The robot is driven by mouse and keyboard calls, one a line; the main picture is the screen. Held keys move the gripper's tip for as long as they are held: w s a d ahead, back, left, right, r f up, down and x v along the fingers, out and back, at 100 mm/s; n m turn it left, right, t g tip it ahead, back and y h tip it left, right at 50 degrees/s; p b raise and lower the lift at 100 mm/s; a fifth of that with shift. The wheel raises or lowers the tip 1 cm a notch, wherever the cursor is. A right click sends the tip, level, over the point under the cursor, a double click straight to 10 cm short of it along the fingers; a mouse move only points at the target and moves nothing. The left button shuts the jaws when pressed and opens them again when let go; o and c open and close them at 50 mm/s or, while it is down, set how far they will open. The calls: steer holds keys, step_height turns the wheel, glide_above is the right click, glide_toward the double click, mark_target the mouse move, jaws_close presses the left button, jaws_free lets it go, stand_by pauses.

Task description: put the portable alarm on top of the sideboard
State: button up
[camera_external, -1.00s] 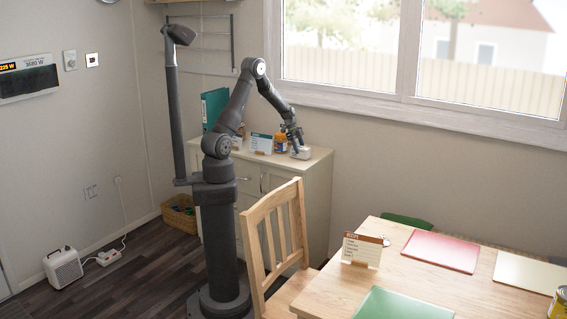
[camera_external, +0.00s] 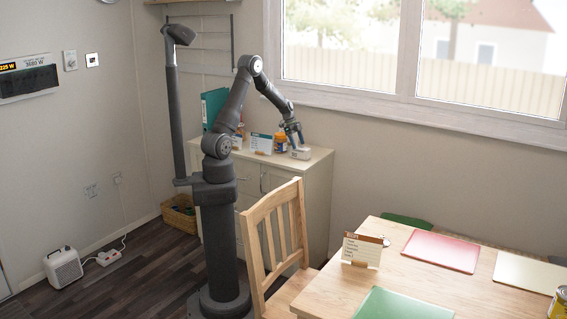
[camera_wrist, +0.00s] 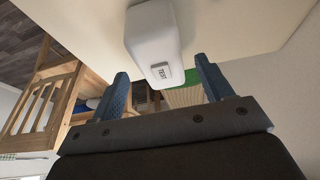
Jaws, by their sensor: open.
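The portable alarm, a small white rounded box (camera_external: 301,153), rests on the cream sideboard top (camera_external: 318,156) near its right end. In the wrist view the alarm (camera_wrist: 153,38) shows a grey TEST label facing me, with the pale sideboard surface (camera_wrist: 235,28) around it. My gripper (camera_external: 296,141) is just above and beside the alarm. In the wrist view my two fingers (camera_wrist: 163,80) are spread wide, with the alarm lying beyond and between their tips and no visible grip on it.
An orange-labelled jar (camera_external: 280,142), a small card (camera_external: 261,143) and a teal binder (camera_external: 214,107) stand on the sideboard to the left. A wooden chair (camera_external: 275,235) and a table (camera_external: 415,283) stand in front. The window wall is behind.

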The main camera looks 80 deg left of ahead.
mark_target(299, 147)
steer(key=v, duration=0.9)
steer(key=shift+f, duration=0.1)
steer(key=x, duration=1.2)
steer(key=shift+d+f, duration=0.1)
steer(key=shift+f, duration=0.15)
step_height(299, 147, up, 3)
steer(key=shift+f, duration=0.1)
steer(key=shift+r, duration=0.7)
steer(key=shift+f, duration=0.1)
